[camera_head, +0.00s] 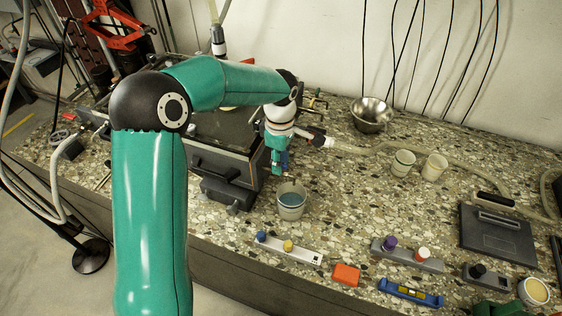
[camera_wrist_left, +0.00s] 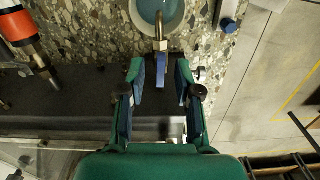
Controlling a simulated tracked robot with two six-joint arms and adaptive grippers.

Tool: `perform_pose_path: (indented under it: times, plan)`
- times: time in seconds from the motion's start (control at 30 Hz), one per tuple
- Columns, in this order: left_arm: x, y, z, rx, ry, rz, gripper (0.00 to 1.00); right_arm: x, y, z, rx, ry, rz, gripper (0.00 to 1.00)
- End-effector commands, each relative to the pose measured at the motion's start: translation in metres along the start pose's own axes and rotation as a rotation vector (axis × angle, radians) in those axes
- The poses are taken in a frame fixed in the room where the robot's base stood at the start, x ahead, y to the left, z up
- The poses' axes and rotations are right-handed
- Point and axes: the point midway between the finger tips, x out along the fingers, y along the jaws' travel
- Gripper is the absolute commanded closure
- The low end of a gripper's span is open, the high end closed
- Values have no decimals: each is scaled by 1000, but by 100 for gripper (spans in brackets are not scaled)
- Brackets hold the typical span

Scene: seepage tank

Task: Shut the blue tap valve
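My left gripper (camera_head: 278,156) is at the front of the dark tank, pointing down above a cup. In the left wrist view its two fingers (camera_wrist_left: 162,80) are spread apart. A bright blue lever, the blue tap valve (camera_wrist_left: 183,82), shows between them, close to the right finger; I cannot tell whether they touch. The metal spout (camera_wrist_left: 160,40) points out over the cup (camera_wrist_left: 172,30), which holds bluish water. The cup (camera_head: 291,206) stands on the bench below the gripper in the head view. The gripper and arm hide much of the tap there. My right gripper is not clearly seen.
The dark tank (camera_head: 225,150) stands behind the cup. A holder with blue and yellow knobs (camera_head: 289,247) and an orange block (camera_head: 346,275) lie in front. Two cups (camera_head: 403,163), a metal bowl (camera_head: 371,115) and hoses are to the right. Speckled bench is free right of the cup.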

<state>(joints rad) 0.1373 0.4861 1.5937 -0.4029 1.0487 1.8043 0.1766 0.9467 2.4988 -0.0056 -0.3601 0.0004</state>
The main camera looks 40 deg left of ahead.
Motion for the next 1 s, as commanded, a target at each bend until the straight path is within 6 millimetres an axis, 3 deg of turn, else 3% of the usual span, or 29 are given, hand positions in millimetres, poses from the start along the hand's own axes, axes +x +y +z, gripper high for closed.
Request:
perform_pose_path:
  times: [0.1, 0.3, 0.33, 0.53, 0.8, 1.0]
  plan:
    - [0, 0, 0, 1, 0, 0, 67, 0, 0, 0, 0, 0, 0, 60]
    - [0, 0, 0, 1, 0, 0, 98, 0, 0, 0, 0, 0, 0, 60]
    - [0, 0, 0, 1, 0, 0, 100, 0, 0, 0, 0, 0, 0, 60]
    - [-1, 0, 2, 20, 0, 1, 100, -1, 0, 0, 0, 0, 0, 60]
    - [-1, 1, 2, 273, -1, 2, 100, -4, -2, 0, 0, 0, 0, 60]
    - [-1, 1, 2, 306, -2, 3, 100, -4, -2, 0, 0, 0, 0, 60]
